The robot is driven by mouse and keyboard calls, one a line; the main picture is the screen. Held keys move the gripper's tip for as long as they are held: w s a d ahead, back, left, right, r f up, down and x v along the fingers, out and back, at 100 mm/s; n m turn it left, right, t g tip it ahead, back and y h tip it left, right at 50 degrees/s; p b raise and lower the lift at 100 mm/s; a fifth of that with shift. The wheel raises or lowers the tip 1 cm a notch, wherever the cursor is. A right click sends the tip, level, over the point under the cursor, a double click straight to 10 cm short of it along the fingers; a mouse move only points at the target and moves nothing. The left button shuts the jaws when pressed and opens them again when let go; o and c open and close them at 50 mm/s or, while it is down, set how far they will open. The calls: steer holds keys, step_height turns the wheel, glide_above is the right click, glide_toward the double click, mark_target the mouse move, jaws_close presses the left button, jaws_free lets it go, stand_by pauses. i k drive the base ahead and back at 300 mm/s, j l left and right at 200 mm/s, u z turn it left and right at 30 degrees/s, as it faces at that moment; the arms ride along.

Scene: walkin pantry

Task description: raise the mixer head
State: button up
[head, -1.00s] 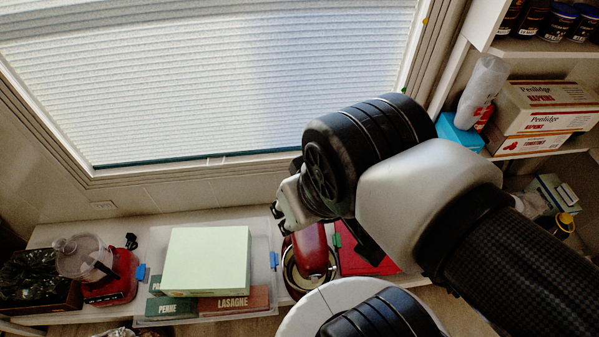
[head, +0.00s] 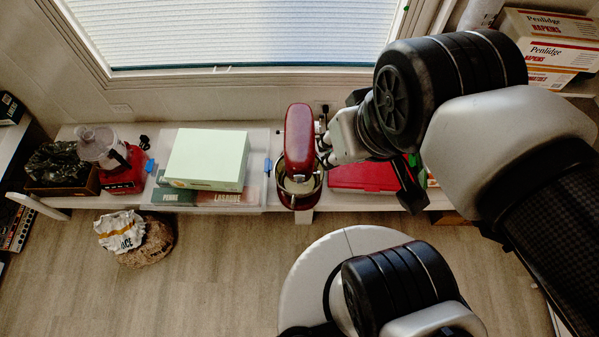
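The red stand mixer (head: 299,138) stands on the low white bench below the window, its long red head seen from above. A steel bowl (head: 299,186) shows under the front end of the head. The head appears to be down over the bowl. My gripper (head: 326,147) is at the right side of the mixer head, very close to it. I cannot tell whether it touches the head. The fingertips are small and partly hidden against the mixer, so their opening cannot be made out.
A red case (head: 363,178) lies right of the mixer. Left are a clear bin (head: 256,190) with a pale green box (head: 207,159) and pasta boxes, then a red food processor (head: 125,170). A rice sack (head: 120,231) is on the floor (head: 215,275), which is otherwise largely clear in front.

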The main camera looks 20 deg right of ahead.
mark_target(301, 130)
steer(key=i+l+u, duration=0.25)
steer(key=l+u, duration=0.45)
steer(key=l, duration=0.2)
steer(key=i, duration=0.05)
